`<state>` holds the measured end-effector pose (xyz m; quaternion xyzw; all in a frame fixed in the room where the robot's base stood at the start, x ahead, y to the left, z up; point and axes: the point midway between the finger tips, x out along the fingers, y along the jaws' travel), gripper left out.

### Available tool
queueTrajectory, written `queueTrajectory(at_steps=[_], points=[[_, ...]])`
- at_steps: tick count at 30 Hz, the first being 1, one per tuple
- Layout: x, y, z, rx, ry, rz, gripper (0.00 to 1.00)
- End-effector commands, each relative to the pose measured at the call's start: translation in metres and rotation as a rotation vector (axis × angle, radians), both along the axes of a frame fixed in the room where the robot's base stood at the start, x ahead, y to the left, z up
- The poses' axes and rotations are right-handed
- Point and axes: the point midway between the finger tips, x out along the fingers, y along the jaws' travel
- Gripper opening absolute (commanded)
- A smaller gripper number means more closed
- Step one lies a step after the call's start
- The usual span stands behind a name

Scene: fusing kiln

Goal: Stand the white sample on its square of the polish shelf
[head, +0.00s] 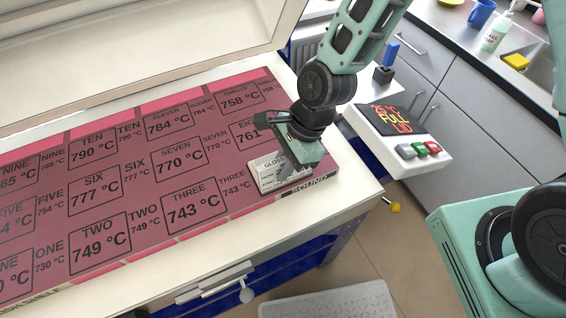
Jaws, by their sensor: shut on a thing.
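My gripper (292,158) points down over the right end of the pink shelf (150,198), close to its front right corner. It is shut, and its own body hides most of what is between its fingers. A white block (268,171) with printed text beginning "GLOSS" lies at the fingers, partly covered by them. I cannot tell whether this block is held, or whether it is the white sample. No other white sample shows.
The kiln lid (150,40) stands open behind the shelf. A control box (405,140) with a display and buttons sits right of the kiln. A counter with a sink, blue mug (481,13) and soap bottle (496,36) is at upper right. The visible squares look empty.

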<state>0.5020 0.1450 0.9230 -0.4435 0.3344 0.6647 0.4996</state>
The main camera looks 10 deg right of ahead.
Motion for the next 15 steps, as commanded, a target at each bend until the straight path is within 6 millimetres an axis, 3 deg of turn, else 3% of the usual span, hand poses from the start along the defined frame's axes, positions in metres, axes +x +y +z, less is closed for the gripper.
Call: queueTrajectory(at_steps=[11, 12, 13, 15], points=[[0.0007, 0.0001, -0.0044, 0.001, -0.002, -0.001, 0.0], [0.0007, -0.0001, -0.0033, 0.001, -0.002, -0.001, 0.26], [0.0008, -0.0001, -0.0032, 0.001, -0.002, -0.001, 0.34], [0.0008, -0.0001, -0.0031, 0.001, -0.002, -0.001, 0.36]])
